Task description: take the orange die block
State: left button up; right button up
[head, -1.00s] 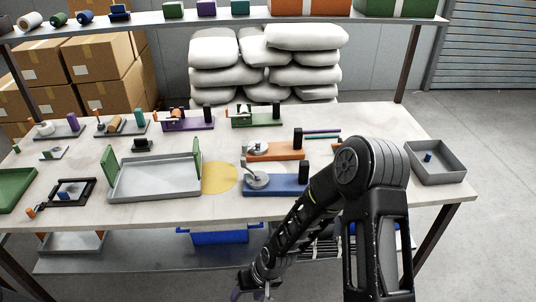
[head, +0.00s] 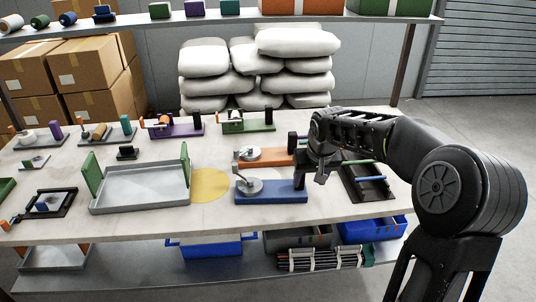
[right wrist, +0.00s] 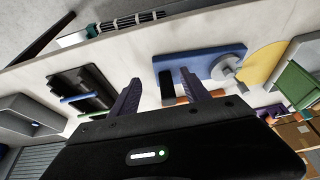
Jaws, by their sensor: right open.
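A long orange block (head: 282,157) with a round metal disc and a dark post lies on the table; I cannot tell whether it is the die block. In the right wrist view only bits of orange (right wrist: 168,101) show beyond the fingers. A blue block (head: 275,193) of like build lies in front of it. My right gripper (head: 320,172) is over the table beside the right ends of both blocks. In the right wrist view the right gripper (right wrist: 158,86) has its fingers apart, with nothing seen held. My left gripper is out of view.
A dark tray (head: 372,188) with green and blue rods lies right of my gripper. A grey tray with green ends (head: 140,198) is left of a yellow disc (head: 210,185). A small orange piece (head: 17,221) lies at the left edge. Purple and green fixtures stand behind.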

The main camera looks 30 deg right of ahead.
aim_at(280, 156)
jog(key=i+l, duration=0.2)
jog(key=i, duration=0.2)
jog(key=i+l, duration=0.25)
jog(key=i, duration=0.2)
